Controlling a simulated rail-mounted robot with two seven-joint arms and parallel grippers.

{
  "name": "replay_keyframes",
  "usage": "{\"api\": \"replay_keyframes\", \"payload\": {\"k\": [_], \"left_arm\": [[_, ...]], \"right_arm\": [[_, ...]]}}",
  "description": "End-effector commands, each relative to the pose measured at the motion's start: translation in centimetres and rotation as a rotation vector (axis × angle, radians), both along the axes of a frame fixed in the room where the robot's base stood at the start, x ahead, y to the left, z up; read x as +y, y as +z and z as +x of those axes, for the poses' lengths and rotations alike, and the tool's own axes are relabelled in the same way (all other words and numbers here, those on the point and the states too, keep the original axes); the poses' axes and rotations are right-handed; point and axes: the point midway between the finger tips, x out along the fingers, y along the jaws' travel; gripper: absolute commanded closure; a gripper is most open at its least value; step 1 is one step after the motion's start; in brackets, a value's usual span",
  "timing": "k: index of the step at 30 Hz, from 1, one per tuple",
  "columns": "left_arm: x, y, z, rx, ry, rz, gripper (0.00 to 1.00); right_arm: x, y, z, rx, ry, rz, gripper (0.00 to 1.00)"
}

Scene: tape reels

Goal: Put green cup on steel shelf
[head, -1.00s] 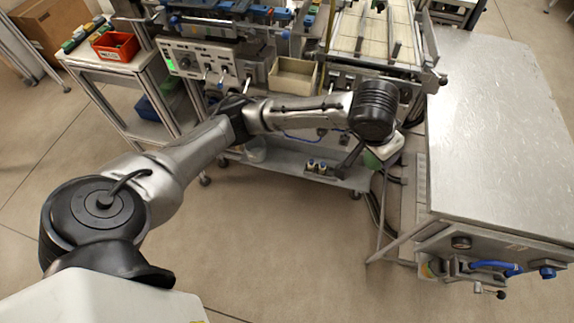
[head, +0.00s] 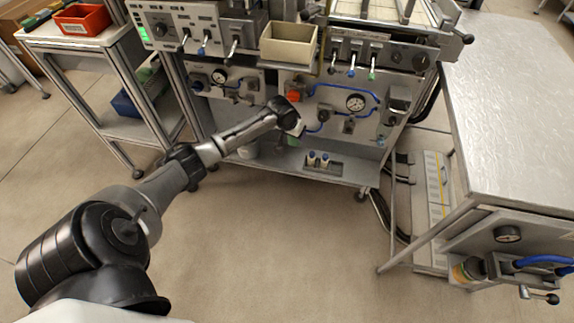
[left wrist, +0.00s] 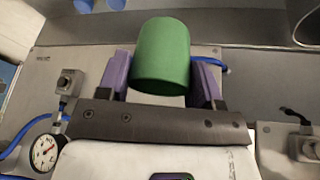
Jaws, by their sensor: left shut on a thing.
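The green cup (left wrist: 165,48) is between the purple fingers of my left gripper (left wrist: 162,75) in the left wrist view. The fingers are shut on its sides. In the head view my left arm reaches in front of the machine, and its gripper and the cup are hidden. The steel shelf (head: 275,166) is the low grey tray at the bottom of the machine, below and behind the end of my arm. My right gripper is in neither view.
A steel table (head: 510,90) stands at the right. A cart with a red bin (head: 82,19) is at the left.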

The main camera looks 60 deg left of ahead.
Motion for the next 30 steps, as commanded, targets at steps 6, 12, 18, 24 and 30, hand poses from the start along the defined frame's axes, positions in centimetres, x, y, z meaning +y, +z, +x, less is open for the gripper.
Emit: {"api": "replay_keyframes", "payload": {"k": [6,12,18,24,30], "left_arm": [[2.5,-2.8,-1.4,-0.001,0.023,-0.001,0.63],[2.8,-5.3,-1.6,0.000,0.026,-0.001,0.63],[2.8,-8.6,-1.6,-0.001,0.027,-0.001,0.63],[2.8,-9.8,-1.6,-0.002,0.026,0.000,0.63],[2.8,-12.3,-1.6,-0.001,0.026,-0.001,0.63]], "right_arm": [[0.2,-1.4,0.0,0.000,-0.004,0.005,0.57],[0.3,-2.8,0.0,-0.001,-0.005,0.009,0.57],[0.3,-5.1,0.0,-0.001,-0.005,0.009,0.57],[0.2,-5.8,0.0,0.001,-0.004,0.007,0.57],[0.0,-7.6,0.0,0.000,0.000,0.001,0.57]]}}
